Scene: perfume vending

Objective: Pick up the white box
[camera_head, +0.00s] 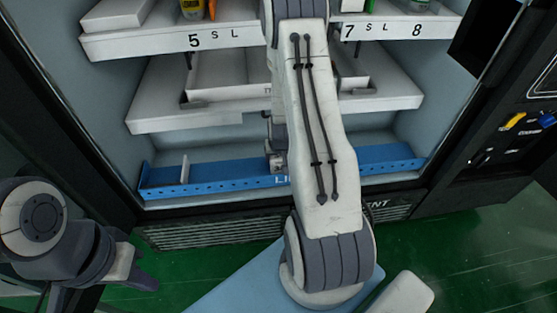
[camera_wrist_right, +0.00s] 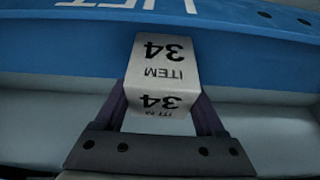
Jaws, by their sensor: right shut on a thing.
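The white box (camera_wrist_right: 163,62), printed "ITEM 34", shows upside down in the right wrist view. My right gripper (camera_wrist_right: 161,105) is shut on it, with one dark finger on each side. In the head view my right arm reaches into the vending machine and hides the box and most of that gripper. The box is in front of the blue lift bar (camera_head: 225,181); I cannot tell whether it touches the bar or floor. My left gripper (camera_head: 135,262) is outside the machine at lower left, open and empty.
White shelves (camera_head: 165,122) numbered 5, 7 and 8 hang above the blue bar, with a few products on top. The machine's dark side walls and lower grille (camera_head: 215,232) frame the opening. A control panel (camera_head: 510,130) is on the right. Green floor lies in front.

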